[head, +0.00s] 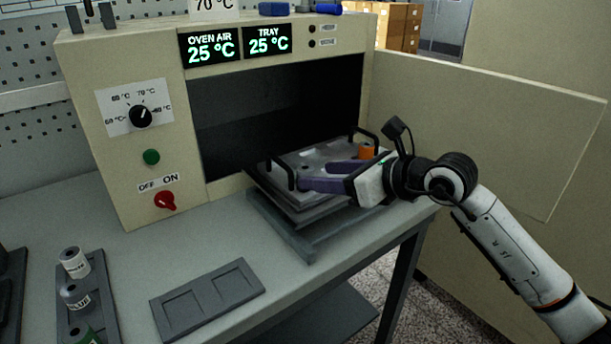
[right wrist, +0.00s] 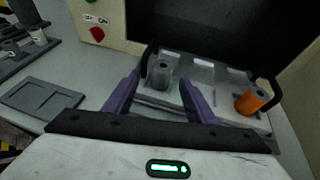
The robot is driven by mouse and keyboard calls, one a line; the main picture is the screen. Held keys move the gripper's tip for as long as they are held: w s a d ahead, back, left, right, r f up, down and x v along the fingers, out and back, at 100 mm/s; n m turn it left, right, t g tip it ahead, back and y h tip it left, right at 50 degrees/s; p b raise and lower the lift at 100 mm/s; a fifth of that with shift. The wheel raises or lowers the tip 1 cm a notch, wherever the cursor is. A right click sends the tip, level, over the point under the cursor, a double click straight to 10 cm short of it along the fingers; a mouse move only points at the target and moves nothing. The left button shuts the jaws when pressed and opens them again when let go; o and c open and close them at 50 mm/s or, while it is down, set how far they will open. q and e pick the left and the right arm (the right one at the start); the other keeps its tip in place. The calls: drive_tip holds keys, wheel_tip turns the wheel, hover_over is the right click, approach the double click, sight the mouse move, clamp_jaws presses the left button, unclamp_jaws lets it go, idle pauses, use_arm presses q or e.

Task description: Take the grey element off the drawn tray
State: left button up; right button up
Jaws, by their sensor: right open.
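The drawn tray (head: 325,208) sits out in front of the open oven, with black handles at its sides. In the right wrist view the grey element (right wrist: 160,72), a short cylinder with a hole in its top, stands upright on the tray (right wrist: 232,114) near the left handle. I cannot make it out clearly in the head view. My right gripper (head: 314,176) is over the tray with its purple fingers open. In the wrist view the element appears between the fingertips; I cannot tell whether they touch it. My left gripper is not in view.
A flat grey holder (head: 208,297) and a rack with labelled spools (head: 74,263) lie at left.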

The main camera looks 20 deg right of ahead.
sight(312, 174)
drive_tip(key=x, duration=0.4)
drive_tip(key=shift+w+p, duration=0.35)
drive_tip(key=shift+d, duration=0.1)
drive_tip(key=shift+c, duration=0.4)
drive_tip(key=c, duration=1.1)
drive_tip(key=shift+o, duration=0.2)
